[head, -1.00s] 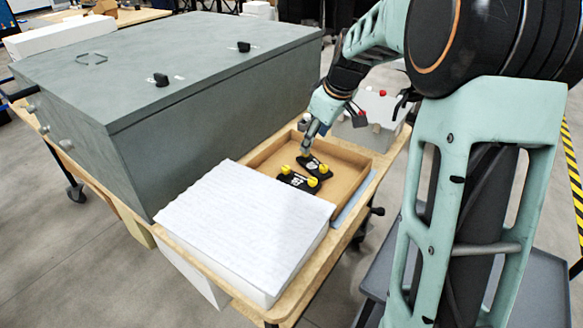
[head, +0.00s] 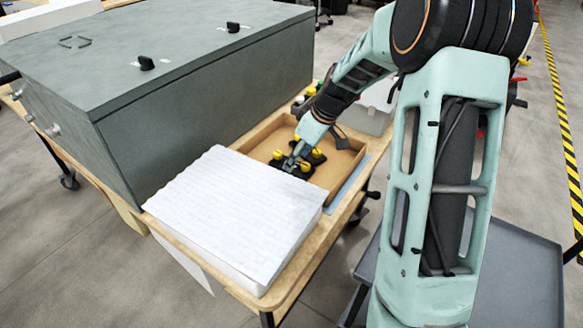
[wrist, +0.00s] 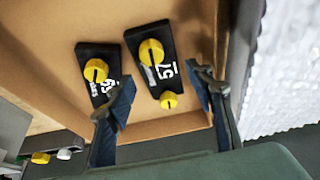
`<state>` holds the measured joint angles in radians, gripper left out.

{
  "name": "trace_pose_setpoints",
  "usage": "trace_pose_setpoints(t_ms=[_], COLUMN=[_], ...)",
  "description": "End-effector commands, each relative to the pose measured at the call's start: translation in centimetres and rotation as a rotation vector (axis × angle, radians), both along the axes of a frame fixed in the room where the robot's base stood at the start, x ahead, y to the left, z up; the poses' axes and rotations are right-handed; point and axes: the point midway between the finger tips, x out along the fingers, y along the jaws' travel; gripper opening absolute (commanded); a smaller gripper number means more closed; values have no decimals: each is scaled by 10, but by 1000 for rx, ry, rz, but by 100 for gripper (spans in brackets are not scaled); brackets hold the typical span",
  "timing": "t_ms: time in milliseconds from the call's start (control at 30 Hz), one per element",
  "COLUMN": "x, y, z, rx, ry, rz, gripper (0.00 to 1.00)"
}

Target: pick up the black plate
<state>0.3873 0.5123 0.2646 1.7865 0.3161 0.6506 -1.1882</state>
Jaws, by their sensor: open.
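Two black plates with yellow knobs lie side by side in a brown tray (head: 345,173). In the wrist view, one black plate (wrist: 168,84) has white marking that reads like 57 and shows between my fingertips. The other black plate (wrist: 86,58), also with white marking, is to its left, partly behind my left finger. My gripper (wrist: 160,75) is open, with nothing held. In the head view, my gripper (head: 291,164) is low over the plates and hides part of them. I cannot tell whether the fingertips touch a plate.
A white block with a rough top (head: 235,212) stands in front of the tray. A large grey box (head: 200,125) stands to the left. A light grey box (head: 368,112) sits behind the tray. The tray walls rise close around the plates.

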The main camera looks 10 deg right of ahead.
Motion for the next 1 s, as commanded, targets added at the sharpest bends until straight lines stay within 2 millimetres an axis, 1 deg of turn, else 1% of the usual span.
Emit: trace_pose_setpoints(t_ms=[33, 100, 200, 467, 700, 800, 1000], x=[3, 5, 8, 9, 9, 9, 9], y=[4, 6, 8, 8, 8, 8, 8], z=[-9, -18, -25, -26, -26, -25, -25], rx=[1, 1, 1, 0, 0, -1, -1], ry=[4, 2, 2, 0, 0, -1, -1], rz=[2, 1, 1, 0, 0, 0, 0], gripper=[49, 49, 49, 49, 22, 12, 12])
